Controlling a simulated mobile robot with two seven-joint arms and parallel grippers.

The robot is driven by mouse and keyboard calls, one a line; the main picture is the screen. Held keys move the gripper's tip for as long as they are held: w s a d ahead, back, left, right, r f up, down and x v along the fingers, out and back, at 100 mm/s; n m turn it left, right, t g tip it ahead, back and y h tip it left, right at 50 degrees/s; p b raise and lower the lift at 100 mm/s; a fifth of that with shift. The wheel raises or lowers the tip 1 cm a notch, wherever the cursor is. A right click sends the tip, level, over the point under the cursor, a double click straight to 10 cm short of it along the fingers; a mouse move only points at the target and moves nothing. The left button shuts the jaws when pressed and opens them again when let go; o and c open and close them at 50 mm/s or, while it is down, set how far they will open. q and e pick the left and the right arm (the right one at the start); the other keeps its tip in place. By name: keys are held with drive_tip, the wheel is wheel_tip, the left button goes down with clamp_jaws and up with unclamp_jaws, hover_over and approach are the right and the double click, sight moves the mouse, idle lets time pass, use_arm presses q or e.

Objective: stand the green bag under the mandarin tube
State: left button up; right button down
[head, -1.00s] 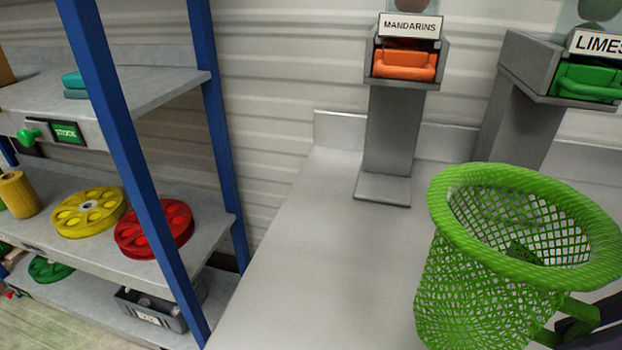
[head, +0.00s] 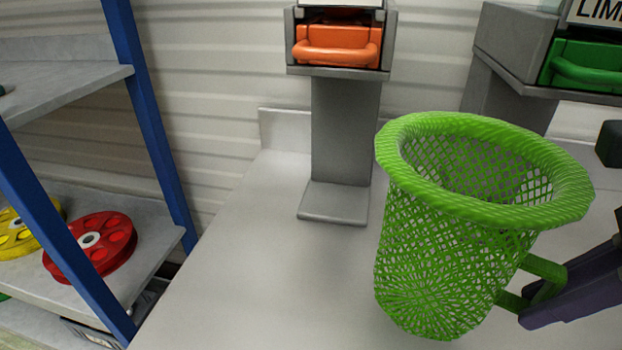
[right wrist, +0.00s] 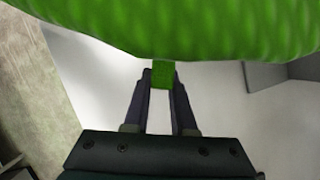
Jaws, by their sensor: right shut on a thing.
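The green mesh bag (head: 440,260) has an open round rim and hangs tilted over the counter, its bottom leaning toward me. My right gripper (head: 540,295) is shut on the bag's green side handle, at the right of the head view. In the right wrist view the fingers of this gripper (right wrist: 162,85) close on the handle tab (right wrist: 163,74), with the green bag (right wrist: 190,25) beyond. The mandarin tube's stand (head: 340,130) is left of the bag, with an orange handled flap (head: 337,45) at its outlet and a flat foot. My left gripper is not in view.
The grey counter (head: 240,260) is clear in front of the mandarin stand. The limes dispenser with a green flap (head: 590,62) is at the upper right. A blue-framed shelf (head: 150,120) with red (head: 92,245) and yellow wheels stands at the left.

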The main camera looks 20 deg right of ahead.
sight(492, 277)
drive_tip(key=w+a, duration=0.1)
drive_tip(key=w+a+b, duration=0.2)
drive_tip(key=w, duration=0.1)
drive_tip(key=shift+w+f, duration=0.1)
drive_tip(key=shift+f, duration=0.1)
drive_tip(key=w+a, duration=0.1)
drive_tip(key=w, duration=0.1)
drive_tip(key=w+a, duration=0.2)
drive_tip(key=w, duration=0.1)
drive_tip(key=w+a+p, duration=0.1)
drive_tip(key=w+a, duration=0.1)
drive_tip(key=shift+w+r, duration=0.25)
wheel_tip(492, 277, down, 4)
drive_tip(key=shift+r, duration=0.15)
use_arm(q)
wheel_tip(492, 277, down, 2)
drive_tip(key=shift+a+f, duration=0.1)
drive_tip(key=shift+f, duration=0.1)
use_arm(e)
drive_tip(key=c, duration=0.7)
unclamp_jaws()
drive_tip(key=shift+w, duration=0.1)
drive_tip(key=shift+c, duration=0.2)
use_arm(q)
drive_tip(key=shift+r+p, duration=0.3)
drive_tip(key=shift+p, duration=0.2)
use_arm(e)
drive_tip(key=v, duration=1.2)
